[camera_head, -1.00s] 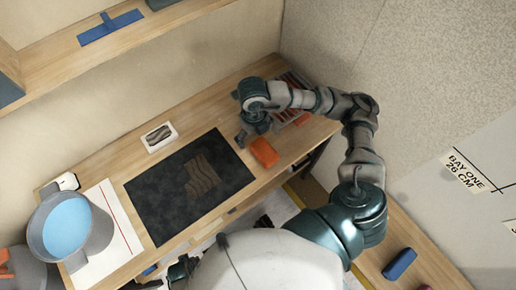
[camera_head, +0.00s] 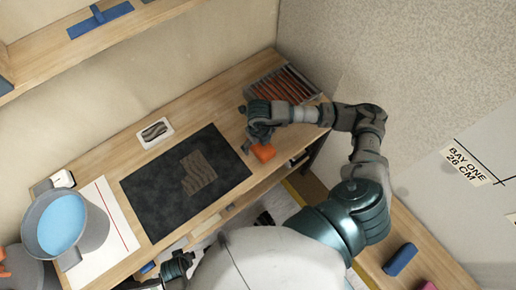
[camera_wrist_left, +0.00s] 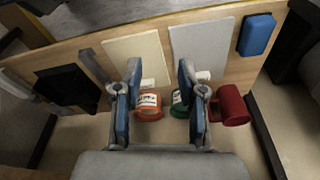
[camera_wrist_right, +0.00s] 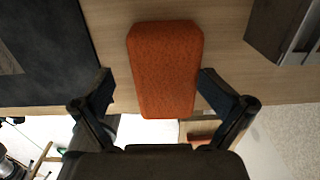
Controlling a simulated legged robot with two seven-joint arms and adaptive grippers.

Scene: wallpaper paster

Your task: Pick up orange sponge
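The orange sponge (camera_head: 263,152) lies on the wooden table, right of the dark mat, and my right gripper (camera_head: 252,141) is over it and partly hides it. In the right wrist view the sponge (camera_wrist_right: 165,68) lies flat ahead of the right gripper (camera_wrist_right: 155,88). Its fingers are spread wide, one on each side of the sponge's near end, with gaps visible. My left gripper (camera_wrist_left: 158,88) is open and empty in the left wrist view, with its two blue fingers apart.
A dark mat (camera_head: 150,198) lies left of the sponge. A slatted rack (camera_head: 283,86) stands behind it at the table's right end. A grey bucket of blue liquid (camera_head: 95,228) stands at the far left. A small white tray (camera_head: 145,142) sits behind the mat.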

